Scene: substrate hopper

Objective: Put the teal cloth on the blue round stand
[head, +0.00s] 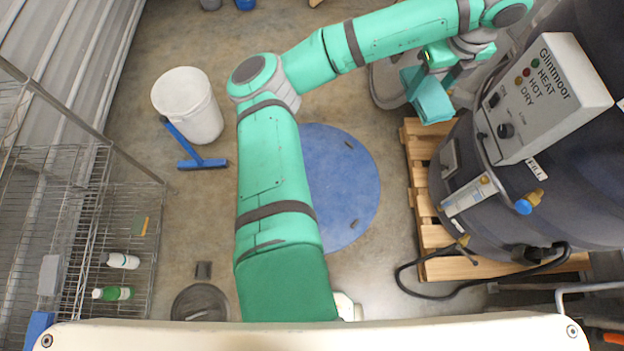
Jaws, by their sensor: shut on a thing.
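The teal cloth (432,103) hangs as a folded, block-like piece under my gripper (428,78) at the upper right, beside the hopper. My gripper appears shut on the cloth's upper part; the fingertips are small and partly hidden against its similar colour. The blue round stand (345,190) looks like a wide flat disc on the floor in the middle, with dark slots near its edge. My arm covers its left part. The cloth is held to the upper right of the stand, apart from it in the picture.
A dark hopper (590,195) with a control box (545,100) stands on a wooden pallet (420,190) at right; a black hose (440,297) loops in front. A white bucket (187,105), a blue squeegee (192,155) and a wire shelf (130,225) with bottles are left.

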